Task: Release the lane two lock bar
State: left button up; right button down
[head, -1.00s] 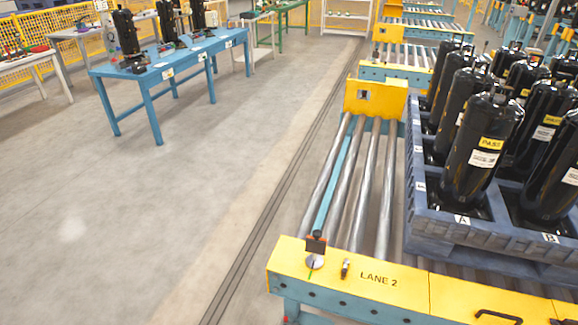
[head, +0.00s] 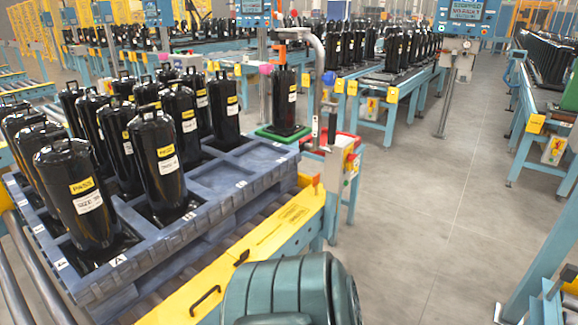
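The lane two lock bar and the LANE 2 plate are not in view now. A blue pallet (head: 222,207) carries several upright black compressors (head: 155,165) with yellow PASS labels and stands on the roller conveyor at left. The yellow front rail (head: 265,240) of the conveyor runs along the pallet's near side and has black handles (head: 205,300) on it. Neither of my grippers is in view, so I cannot see whether either is open or shut.
A control post with a button box (head: 345,160) stands at the rail's far end. Bare rollers (head: 22,285) show at lower left. The grey floor (head: 430,200) at right is open between conveyor lines.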

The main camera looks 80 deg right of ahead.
aim_at(349, 165)
jog(key=z, duration=0.45)
jog(key=l+z, duration=0.15)
jog(key=z, duration=0.25)
jog(key=l+z, duration=0.1)
jog(key=z, duration=2.15)
jog(key=i+l+u, duration=0.3)
jog(key=i+l, duration=0.15)
jog(key=i, duration=0.35)
jog(key=i+l+u, duration=0.3)
jog(key=i+l, duration=0.35)
jog(key=i, duration=0.1)
